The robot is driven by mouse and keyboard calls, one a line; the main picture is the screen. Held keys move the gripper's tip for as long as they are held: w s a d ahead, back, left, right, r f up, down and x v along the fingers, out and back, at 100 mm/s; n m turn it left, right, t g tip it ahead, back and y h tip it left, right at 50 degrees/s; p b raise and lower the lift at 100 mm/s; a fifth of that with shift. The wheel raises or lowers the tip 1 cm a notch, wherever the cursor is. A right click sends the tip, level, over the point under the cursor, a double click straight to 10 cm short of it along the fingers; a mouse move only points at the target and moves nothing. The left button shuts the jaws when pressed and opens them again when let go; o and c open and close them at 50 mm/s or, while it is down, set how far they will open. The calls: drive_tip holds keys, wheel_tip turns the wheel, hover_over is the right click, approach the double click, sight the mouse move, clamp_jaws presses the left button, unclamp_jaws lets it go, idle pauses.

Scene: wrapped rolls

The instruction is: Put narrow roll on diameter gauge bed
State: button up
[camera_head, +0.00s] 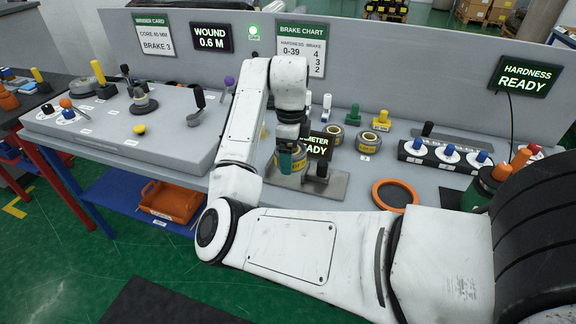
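A grey roll with a yellow label band (300,163) is at my gripper (291,155), low over or on the grey diameter gauge bed (335,188). One teal-tipped finger shows in front of this roll; the other finger is hidden, so I cannot tell whether the gripper is shut on it. Whether the roll touches the bed is also unclear. Two more yellow-labelled rolls, one at the back (335,131) and one to its right (367,143), stand on the bench. I cannot tell from their widths which is the narrow one.
A dark post (322,169) stands on the bed. The diameter display (320,146), partly hidden by my gripper, shows part of READY. An orange ring (395,194) lies right of the bed. A row of blue-knobbed pieces (449,152) stands further right. An orange bin (172,202) is below.

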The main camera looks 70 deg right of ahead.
drive_tip(key=w+d+f, duration=0.1)
drive_tip(key=d+f, duration=0.1)
drive_tip(key=w+d+f, duration=0.1)
drive_tip(key=d+f, duration=0.1)
drive_tip(key=w+d+f+b, duration=0.1)
drive_tip(key=d, duration=0.1)
drive_tip(key=shift+f, duration=0.4)
drive_tip(key=shift+w+d+f, duration=0.25)
drive_tip(key=shift+d+f, duration=0.2)
drive_tip(key=shift+f, duration=0.3)
drive_tip(key=shift+f+p, duration=0.35)
drive_tip(key=shift+f, duration=1.1)
drive_tip(key=shift+f, duration=0.1)
drive_tip(key=o, duration=1)
wheel_tip(320, 180, up, 12)
drive_tip(key=shift+r+b, duration=0.1)
drive_tip(key=shift+b, duration=0.3)
